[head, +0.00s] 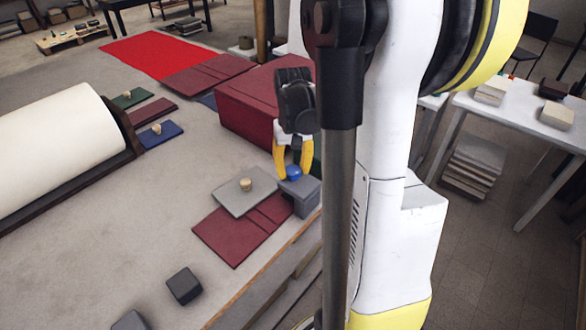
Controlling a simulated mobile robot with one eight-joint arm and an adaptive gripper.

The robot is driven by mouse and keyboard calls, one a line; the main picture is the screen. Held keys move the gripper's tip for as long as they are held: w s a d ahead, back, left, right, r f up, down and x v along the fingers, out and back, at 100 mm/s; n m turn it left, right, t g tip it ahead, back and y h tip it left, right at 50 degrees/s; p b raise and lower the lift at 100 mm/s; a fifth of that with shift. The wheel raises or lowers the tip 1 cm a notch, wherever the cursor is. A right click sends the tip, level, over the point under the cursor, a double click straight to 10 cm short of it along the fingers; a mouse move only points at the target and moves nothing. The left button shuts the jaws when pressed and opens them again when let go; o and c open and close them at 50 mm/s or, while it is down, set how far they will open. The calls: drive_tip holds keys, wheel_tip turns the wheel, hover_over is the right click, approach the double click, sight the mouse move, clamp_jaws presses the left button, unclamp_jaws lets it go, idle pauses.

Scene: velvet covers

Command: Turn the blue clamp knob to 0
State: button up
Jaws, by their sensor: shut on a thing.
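The blue clamp knob (294,172) sits on top of a grey block (301,193) near the table's right edge. My gripper (293,166) points down over it with its yellow fingers on either side, shut on the knob. The fingers cover part of the knob. Any scale or 0 mark is too small or hidden to read.
A large dark red box (258,105) stands just behind the knob. A grey board with a wooden knob (243,193) and a dark red cover (232,236) lie to the left. Dark blocks (184,285) sit at the front. A white roll (55,145) lies far left. Bare grey table (130,225) is free between.

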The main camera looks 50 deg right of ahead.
sight(293, 169)
drive_tip(key=shift+n, duration=1.1)
drive_tip(key=o, duration=1.2)
wheel_tip(293, 169, up, 12)
